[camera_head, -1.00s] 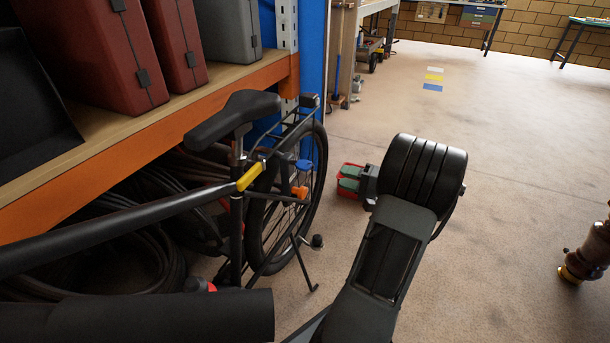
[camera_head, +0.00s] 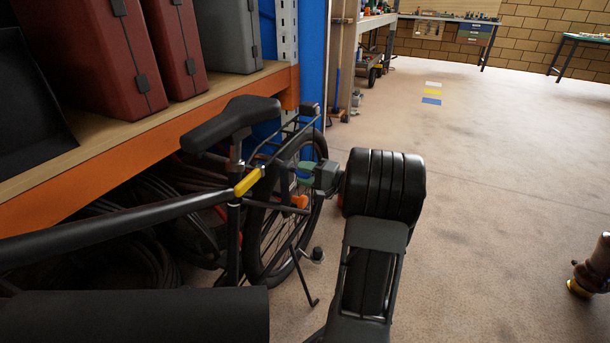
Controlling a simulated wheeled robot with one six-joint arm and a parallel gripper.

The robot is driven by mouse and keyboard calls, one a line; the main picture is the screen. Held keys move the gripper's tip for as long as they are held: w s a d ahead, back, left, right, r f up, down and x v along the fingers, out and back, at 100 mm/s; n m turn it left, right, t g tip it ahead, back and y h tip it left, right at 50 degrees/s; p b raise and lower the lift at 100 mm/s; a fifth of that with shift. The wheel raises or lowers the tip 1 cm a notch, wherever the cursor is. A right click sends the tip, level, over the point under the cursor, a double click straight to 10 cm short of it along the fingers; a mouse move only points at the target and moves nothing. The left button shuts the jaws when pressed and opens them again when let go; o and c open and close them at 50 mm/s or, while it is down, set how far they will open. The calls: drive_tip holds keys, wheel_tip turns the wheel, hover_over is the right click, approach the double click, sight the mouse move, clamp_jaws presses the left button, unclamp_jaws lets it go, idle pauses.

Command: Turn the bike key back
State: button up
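The black bike (camera_head: 232,215) stands beside the shelf, its seat towards me and its rear wheel (camera_head: 262,245) to the right. A small orange part (camera_head: 300,202) sits at the rear wheel; I cannot tell whether it is the key. My gripper (camera_head: 302,175), with green fingers, is at the upper rear wheel, just above the orange part. Its two fingers look apart, one above the other. The blue piece on the bike seen earlier is now hidden around the fingers. I cannot tell whether they touch anything.
An orange-edged shelf (camera_head: 150,127) with red cases (camera_head: 110,60) and a grey case (camera_head: 230,35) is at the left. Coiled dark hoses lie under it. A blue panel (camera_head: 312,60) rises behind the bike. The floor (camera_head: 500,180) to the right is mostly open.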

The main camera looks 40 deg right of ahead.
clamp_jaws()
idle(0.3)
drive_tip(key=shift+r+m+p, duration=0.1)
drive_tip(key=shift+m+p, duration=0.2)
drive_tip(key=shift+p, duration=0.05)
drive_tip(key=m+p, duration=0.2)
drive_tip(key=p, duration=0.1)
drive_tip(key=shift+r+m, duration=0.1)
drive_tip(key=shift+m, duration=0.3)
drive_tip(key=m+p, duration=1.4)
drive_tip(key=shift+f+m, duration=0.2)
drive_tip(key=shift+m, duration=0.2)
